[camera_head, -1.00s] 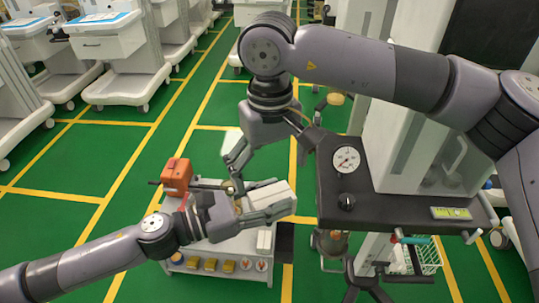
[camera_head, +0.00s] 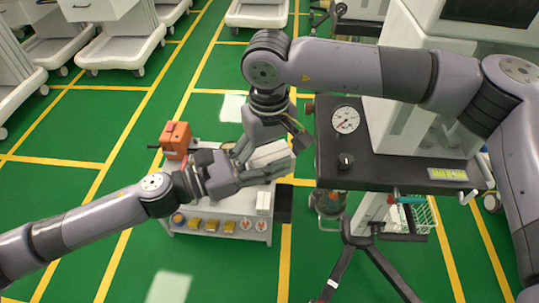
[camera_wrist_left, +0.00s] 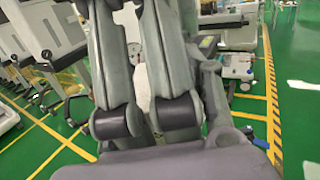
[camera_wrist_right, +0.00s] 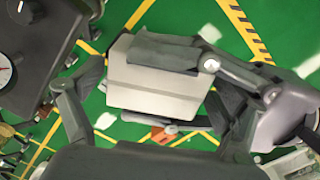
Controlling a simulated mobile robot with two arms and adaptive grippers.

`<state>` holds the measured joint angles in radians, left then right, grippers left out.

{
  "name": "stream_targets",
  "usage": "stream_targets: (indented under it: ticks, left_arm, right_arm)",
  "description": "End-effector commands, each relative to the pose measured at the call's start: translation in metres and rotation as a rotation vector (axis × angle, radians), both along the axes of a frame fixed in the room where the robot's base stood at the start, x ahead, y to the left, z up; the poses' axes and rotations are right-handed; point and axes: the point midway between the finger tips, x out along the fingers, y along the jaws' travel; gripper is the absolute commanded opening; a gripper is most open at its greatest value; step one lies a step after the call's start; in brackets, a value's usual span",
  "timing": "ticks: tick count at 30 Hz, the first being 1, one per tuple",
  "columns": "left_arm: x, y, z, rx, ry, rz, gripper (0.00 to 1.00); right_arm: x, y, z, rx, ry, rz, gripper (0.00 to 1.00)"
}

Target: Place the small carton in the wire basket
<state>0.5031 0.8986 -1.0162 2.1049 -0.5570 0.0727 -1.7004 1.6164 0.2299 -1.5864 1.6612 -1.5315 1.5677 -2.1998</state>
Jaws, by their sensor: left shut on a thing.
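My left gripper (camera_head: 268,170) is shut on a small white carton (camera_head: 268,152), held above the low trolley. In the left wrist view its two long fingers (camera_wrist_left: 148,40) lie nearly parallel with a pale strip between them. My right gripper (camera_head: 262,140) hangs from above, close to the carton. In the right wrist view its fingers are spread on either side of the carton (camera_wrist_right: 155,90), and the left gripper's dark pads lie along it. I cannot tell whether the right fingers touch it. The wire basket (camera_head: 422,222), white-green, is low at the right, partly hidden under the cart.
The low trolley (camera_head: 228,236) bears an orange box (camera_head: 175,138) and several yellow boxes (camera_head: 212,225). The dark cart top (camera_head: 390,165) with a gauge (camera_head: 345,119) stands right, above the basket. Dark stand legs (camera_head: 365,265) stand before it. Green floor is free at front left.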

Motion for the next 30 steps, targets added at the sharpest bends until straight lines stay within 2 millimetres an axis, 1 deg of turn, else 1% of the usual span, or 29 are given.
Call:
stream_targets:
  ticks: [1, 2, 21, 22, 30]
  left_arm:
    - [0.0000, -0.0001, 0.0004, -0.001, 0.000, 0.000, 0.15]
    - [0.0000, -0.0001, 0.0004, -0.001, 0.000, 0.000, 0.15]
    - [0.0000, -0.0006, 0.0013, -0.002, -0.002, -0.001, 0.15]
    - [-0.0001, -0.0006, 0.0015, -0.002, -0.002, -0.001, 0.47]
    - [0.0000, -0.0002, 0.0006, -0.001, 0.000, 0.000, 0.65]
  right_arm:
    - [0.0000, -0.0001, 0.0002, 0.000, 0.000, 0.000, 0.85]
    - [0.0000, -0.0001, 0.0003, 0.000, 0.000, 0.000, 0.83]
    - [-0.0013, 0.0017, 0.0003, 0.004, 0.002, 0.003, 0.40]
    - [-0.0013, 0.0019, 0.0006, 0.004, 0.002, 0.003, 0.40]
    - [-0.0004, 0.0008, 0.0006, 0.002, 0.001, 0.001, 0.40]
